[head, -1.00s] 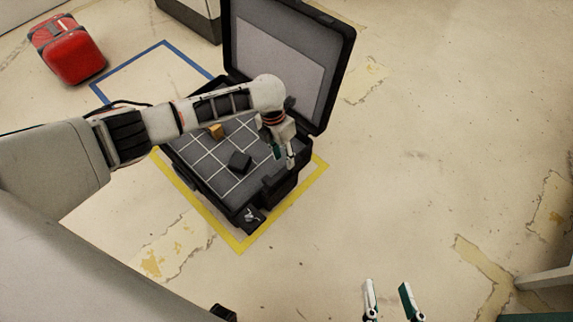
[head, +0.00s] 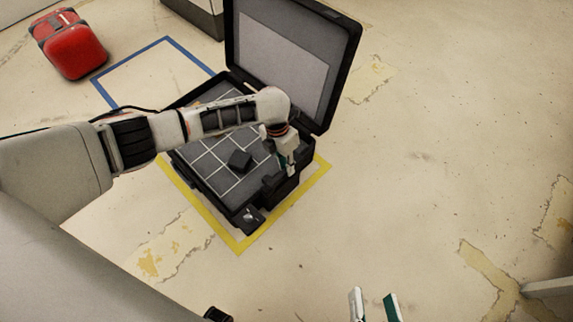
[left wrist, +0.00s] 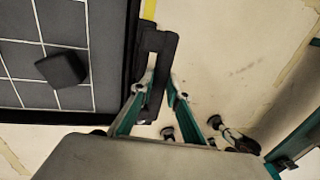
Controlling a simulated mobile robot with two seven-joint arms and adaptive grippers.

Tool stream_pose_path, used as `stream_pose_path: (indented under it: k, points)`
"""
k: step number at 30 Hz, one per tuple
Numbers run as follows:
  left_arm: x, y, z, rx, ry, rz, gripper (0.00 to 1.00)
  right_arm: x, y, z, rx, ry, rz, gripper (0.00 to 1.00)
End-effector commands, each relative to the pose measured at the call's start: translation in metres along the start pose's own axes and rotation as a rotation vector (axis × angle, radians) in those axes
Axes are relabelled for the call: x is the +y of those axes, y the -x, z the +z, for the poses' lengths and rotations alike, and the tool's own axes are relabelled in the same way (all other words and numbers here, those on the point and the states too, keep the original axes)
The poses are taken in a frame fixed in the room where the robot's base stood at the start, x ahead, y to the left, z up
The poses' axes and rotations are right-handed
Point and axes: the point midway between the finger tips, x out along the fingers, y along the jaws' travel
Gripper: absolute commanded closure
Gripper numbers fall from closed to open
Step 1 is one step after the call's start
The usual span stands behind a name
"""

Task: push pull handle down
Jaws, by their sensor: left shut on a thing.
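A black case (head: 205,178) stands open on the floor, its lid (head: 345,60) raised at the back. Its dark pull handle (left wrist: 158,44) is on the side edge and sticks out beside the case in the left wrist view. My left gripper (head: 289,168) is at that side, pointing down. In the left wrist view its fingers (left wrist: 162,84) are on either side of the handle and shut on it. In the head view the arm and gripper hide much of the handle. My right gripper (head: 374,306) is open and empty at the bottom edge, away from the case.
A black block (head: 240,160) sits on the gridded inside of the case. Yellow tape (head: 285,211) frames the case on the floor. A red case (head: 72,48) stands at the far left.

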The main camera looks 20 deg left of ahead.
Motion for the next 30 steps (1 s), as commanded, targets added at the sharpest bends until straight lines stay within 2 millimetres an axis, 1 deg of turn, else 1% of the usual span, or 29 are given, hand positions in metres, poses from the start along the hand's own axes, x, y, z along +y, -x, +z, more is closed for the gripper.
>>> stream_pose_path:
  k: [3,6,9,13,21,22,23,24,30]
  points:
    - [0.002,-0.019,-0.005,0.010,0.003,-0.005,1.00,-0.001,0.000,0.013,-0.015,-0.051,-0.003,0.60]
    - [0.004,-0.037,-0.007,0.013,0.004,-0.006,1.00,-0.017,-0.003,0.015,0.009,-0.189,-0.016,0.60]
    - [0.007,-0.047,-0.006,0.011,0.004,-0.005,1.00,-0.023,-0.004,0.017,0.021,-0.269,-0.022,0.60]
    - [0.009,-0.048,-0.003,0.005,0.002,0.000,1.00,-0.027,-0.005,0.015,0.035,-0.319,-0.026,0.60]
    - [0.010,-0.046,-0.001,0.001,0.002,0.002,1.00,-0.027,-0.005,0.013,0.038,-0.318,-0.028,0.60]
    - [0.010,-0.046,-0.001,0.001,0.002,0.002,0.80,-0.027,-0.005,0.013,0.037,-0.317,-0.028,0.60]
    - [0.010,-0.046,-0.001,0.001,0.002,0.001,0.72,-0.027,-0.005,0.013,0.037,-0.317,-0.028,0.60]
    - [0.010,-0.046,-0.001,0.001,0.002,0.001,0.68,-0.027,-0.005,0.013,0.037,-0.316,-0.028,0.60]
    - [0.009,-0.045,-0.001,0.000,0.001,0.001,0.68,-0.027,-0.005,0.013,0.037,-0.315,-0.028,0.60]
